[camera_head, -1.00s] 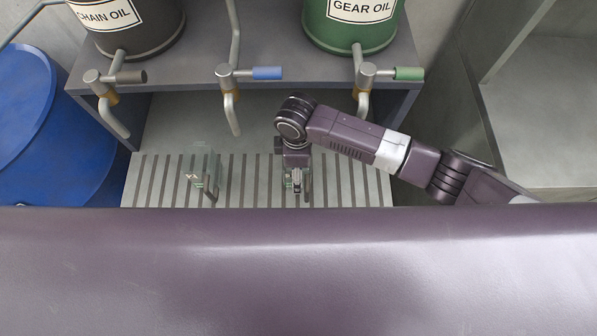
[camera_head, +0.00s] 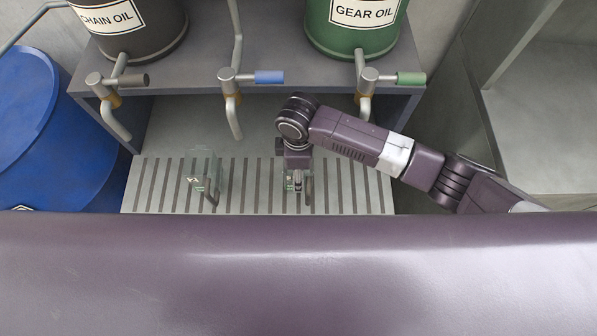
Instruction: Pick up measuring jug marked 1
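Two clear measuring jugs are on the slatted grate. The left jug (camera_head: 203,172) stands apart from my arm, with a small light mark on its front too small to read for certain and a dark handle toward me. The other jug (camera_head: 288,178) is at the right, mostly hidden by my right gripper (camera_head: 298,186). My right gripper points down at this jug, close to its dark handle. Its fingers are too small to tell if they are shut on it. Any mark on this jug is hidden. My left gripper is not in view.
A shelf (camera_head: 300,75) above the grate (camera_head: 250,190) bears a dark chain oil drum (camera_head: 130,30) and a green gear oil drum (camera_head: 355,38). Taps with grey, blue (camera_head: 270,77) and green handles hang over the grate. A blue barrel (camera_head: 50,130) stands at the left.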

